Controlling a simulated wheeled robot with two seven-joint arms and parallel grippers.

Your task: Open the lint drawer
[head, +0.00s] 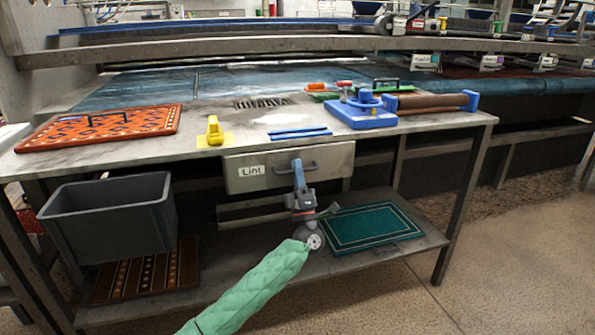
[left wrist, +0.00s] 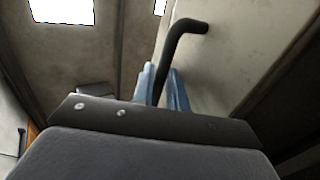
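The lint drawer (head: 240,184) is a grey metal front with a white "Lint" label, set under the tabletop. It looks closed in the head view. Its dark bar handle (head: 312,168) is at the middle of the front and also shows as a bent black bar in the left wrist view (left wrist: 182,42). My left gripper (head: 298,168) reaches up to the handle from below. In the left wrist view its blue fingers (left wrist: 163,88) lie on both sides of the bar with no clear gap, so it looks shut on it. My right gripper is in neither view.
The metal table (head: 180,150) holds an orange patterned rug (head: 85,136), a yellow tool (head: 215,132) and a blue device (head: 360,112). Open floor is at right.

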